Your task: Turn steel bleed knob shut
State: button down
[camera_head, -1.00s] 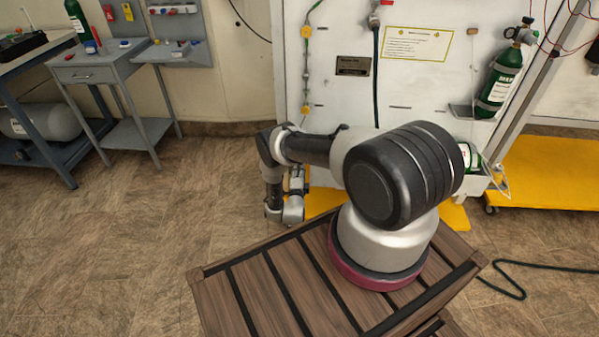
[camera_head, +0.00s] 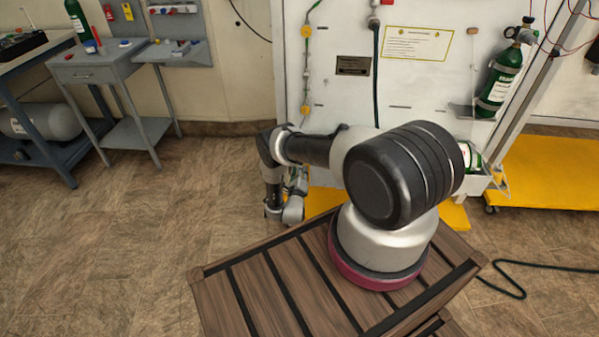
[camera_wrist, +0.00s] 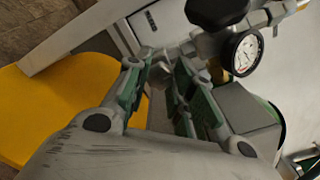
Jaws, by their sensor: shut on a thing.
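In the wrist view, my gripper (camera_wrist: 163,68) has its two green-padded fingers closed around a small grey metal piece, the steel bleed knob (camera_wrist: 159,74). The knob sits between the fingertips on a grey metal fitting, and the fingers partly hide it. Its turn angle cannot be read.
Beside the fingertips in the wrist view are a round white pressure gauge (camera_wrist: 243,52) and a black handwheel (camera_wrist: 216,11). A yellow platform (camera_wrist: 40,108) lies at left. In the head view, the white panel (camera_head: 420,90) stands behind my arm, with a green cylinder (camera_head: 497,88) at right.

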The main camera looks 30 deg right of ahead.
jog(key=shift+s+f+m, duration=0.1)
jog(key=shift+f+m, duration=0.05)
jog(key=shift+m, duration=0.25)
jog(key=c, duration=1.2)
grip_release()
jog(key=v, duration=1.2)
